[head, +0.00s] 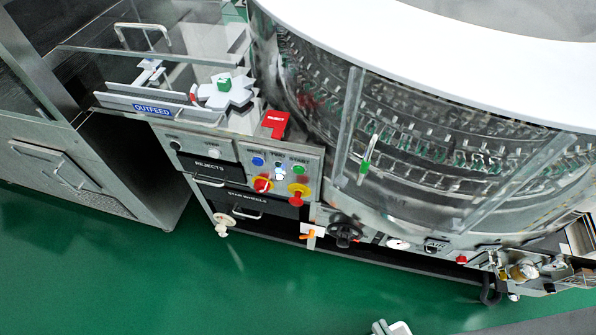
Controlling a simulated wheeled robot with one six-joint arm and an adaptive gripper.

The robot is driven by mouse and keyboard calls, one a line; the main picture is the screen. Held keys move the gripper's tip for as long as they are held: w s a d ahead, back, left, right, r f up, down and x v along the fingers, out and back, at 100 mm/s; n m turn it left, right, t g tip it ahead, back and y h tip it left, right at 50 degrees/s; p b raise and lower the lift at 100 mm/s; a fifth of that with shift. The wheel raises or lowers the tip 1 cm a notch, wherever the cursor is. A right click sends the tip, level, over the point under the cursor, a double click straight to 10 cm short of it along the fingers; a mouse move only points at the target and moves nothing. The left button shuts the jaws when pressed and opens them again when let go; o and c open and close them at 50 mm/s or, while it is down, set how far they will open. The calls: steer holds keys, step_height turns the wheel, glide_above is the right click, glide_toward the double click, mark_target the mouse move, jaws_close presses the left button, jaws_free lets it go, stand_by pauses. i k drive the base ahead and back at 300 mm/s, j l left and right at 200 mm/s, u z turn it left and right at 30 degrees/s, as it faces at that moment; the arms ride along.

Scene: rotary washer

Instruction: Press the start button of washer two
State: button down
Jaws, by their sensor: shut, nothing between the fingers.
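A rotary washer (350,140) with a white top and clear curved guards fills the upper right of the head view. Its control panel (272,172) is on the front, left of the guards. The panel has a blue button (257,161), a green button (298,170) to its right, and a small pale one between them. The small labels above the buttons are too blurred to read surely. I see no number on the washer.
An outfeed table (155,109) and drawers marked REJECTS (209,166) lie left of the panel. A red box (275,124) stands above it. A grey cabinet (75,175) stands at far left. A handwheel and gauge sit low right. The green floor (150,280) in front is open.

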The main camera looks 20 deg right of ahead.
mark_target(298, 170)
steer(key=u, duration=1.65)
steer(key=k+l, duration=0.55)
steer(key=l, duration=0.2)
